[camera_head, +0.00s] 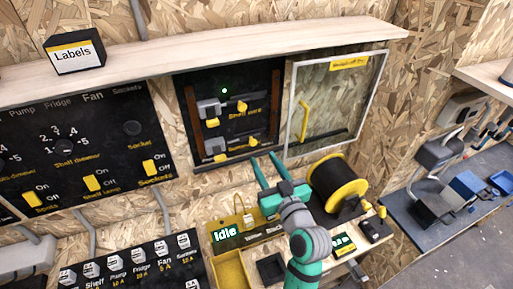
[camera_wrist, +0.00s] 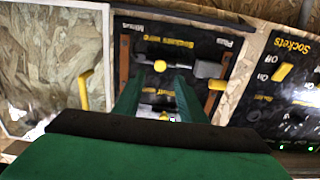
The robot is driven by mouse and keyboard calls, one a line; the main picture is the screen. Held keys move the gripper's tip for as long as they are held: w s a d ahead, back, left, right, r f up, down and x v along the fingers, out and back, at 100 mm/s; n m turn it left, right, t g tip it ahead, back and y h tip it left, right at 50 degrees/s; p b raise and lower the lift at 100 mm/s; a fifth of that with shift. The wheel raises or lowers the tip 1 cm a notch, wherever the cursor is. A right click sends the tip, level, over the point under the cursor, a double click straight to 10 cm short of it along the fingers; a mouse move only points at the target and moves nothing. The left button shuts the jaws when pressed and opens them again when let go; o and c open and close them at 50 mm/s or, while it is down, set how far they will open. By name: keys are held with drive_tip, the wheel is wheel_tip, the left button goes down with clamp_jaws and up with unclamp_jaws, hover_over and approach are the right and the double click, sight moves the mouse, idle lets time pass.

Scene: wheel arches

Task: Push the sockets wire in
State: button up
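The sockets wire sits in the lower part of a black recessed panel (camera_head: 262,105). It shows a grey block (camera_head: 214,145) on the left and a yellow knob (camera_head: 254,140) on the right. In the wrist view its grey block (camera_wrist: 207,68) has a yellow piece (camera_wrist: 217,84), and the yellow knob (camera_wrist: 160,66) stands beyond my fingers. Whether the wire is seated cannot be told. My gripper (camera_head: 264,160) is open and empty, its two green fingers pointing at the panel just below the knob. The fingers (camera_wrist: 157,80) straddle the knob's line of sight, apparently without touching it.
The clear door (camera_head: 345,95) with a yellow handle (camera_head: 303,120) stands open to the right. The shelf wire (camera_head: 210,108) is above, under a green light. A black and yellow spool (camera_head: 338,182) stands close right of my gripper. A wooden shelf (camera_head: 200,58) overhangs the panels.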

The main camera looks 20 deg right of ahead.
sight(254, 143)
drive_tip(key=w, duration=0.7)
drive_tip(key=shift+a, duration=0.15)
clamp_jaws()
